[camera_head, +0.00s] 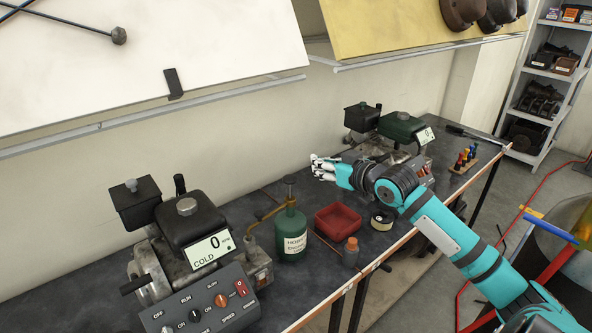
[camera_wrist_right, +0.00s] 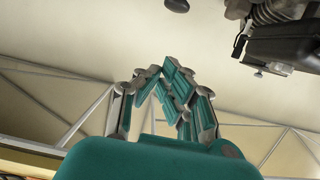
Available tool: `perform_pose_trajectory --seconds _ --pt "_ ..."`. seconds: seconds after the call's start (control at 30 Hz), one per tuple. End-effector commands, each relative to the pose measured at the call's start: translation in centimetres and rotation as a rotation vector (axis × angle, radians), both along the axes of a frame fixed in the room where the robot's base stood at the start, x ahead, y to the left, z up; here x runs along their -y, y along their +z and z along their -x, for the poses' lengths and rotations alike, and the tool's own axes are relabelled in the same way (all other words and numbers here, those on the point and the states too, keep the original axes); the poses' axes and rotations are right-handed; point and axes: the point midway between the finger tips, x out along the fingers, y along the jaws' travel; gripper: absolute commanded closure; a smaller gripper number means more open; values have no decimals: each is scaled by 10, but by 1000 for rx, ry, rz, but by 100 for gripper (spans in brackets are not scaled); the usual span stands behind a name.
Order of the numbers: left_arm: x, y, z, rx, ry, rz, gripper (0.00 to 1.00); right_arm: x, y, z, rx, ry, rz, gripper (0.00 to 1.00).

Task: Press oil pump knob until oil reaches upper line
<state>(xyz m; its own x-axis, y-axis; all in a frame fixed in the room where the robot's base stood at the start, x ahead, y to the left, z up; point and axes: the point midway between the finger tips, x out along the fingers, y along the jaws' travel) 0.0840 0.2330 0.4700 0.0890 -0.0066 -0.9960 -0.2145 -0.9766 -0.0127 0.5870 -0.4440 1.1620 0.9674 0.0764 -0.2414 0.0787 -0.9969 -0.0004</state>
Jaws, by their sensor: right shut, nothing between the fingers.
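The oil pump is a green can (camera_head: 291,232) with a white label, standing on the dark bench in the head view. Its dark knob (camera_head: 290,180) sits on top of a thin stem, and a brass spout reaches left from it. I cannot see an oil level or an upper line. My right gripper (camera_head: 318,168) is shut and empty above the bench, to the right of the knob and apart from it. Its closed fingers (camera_wrist_right: 165,80) also show in the right wrist view, with nothing between them. My left gripper is not in view.
An engine (camera_head: 187,222) with a control panel (camera_head: 202,306) reading 0 and COLD stands left of the can. A red tray (camera_head: 337,221), a small bottle (camera_head: 351,252) and a tape roll (camera_head: 382,221) lie to its right. A green-tanked engine (camera_head: 398,128) stands behind my right arm.

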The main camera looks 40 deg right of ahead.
Motion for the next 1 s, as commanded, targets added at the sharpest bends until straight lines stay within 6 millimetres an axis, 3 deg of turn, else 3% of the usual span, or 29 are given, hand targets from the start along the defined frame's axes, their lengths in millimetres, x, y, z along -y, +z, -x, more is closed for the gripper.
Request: perform_pose_trajectory --seconds 0.27,0.67,0.8,1.0 --pt "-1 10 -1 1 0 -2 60 -1 -3 -21 1 -2 -4 100" --pt "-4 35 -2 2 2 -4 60 -8 -22 -99 0 -1 -4 100" --pt "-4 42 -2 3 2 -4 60 -8 -47 -97 -6 0 -1 100" --pt "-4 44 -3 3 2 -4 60 -8 -63 -97 -3 -1 0 100"
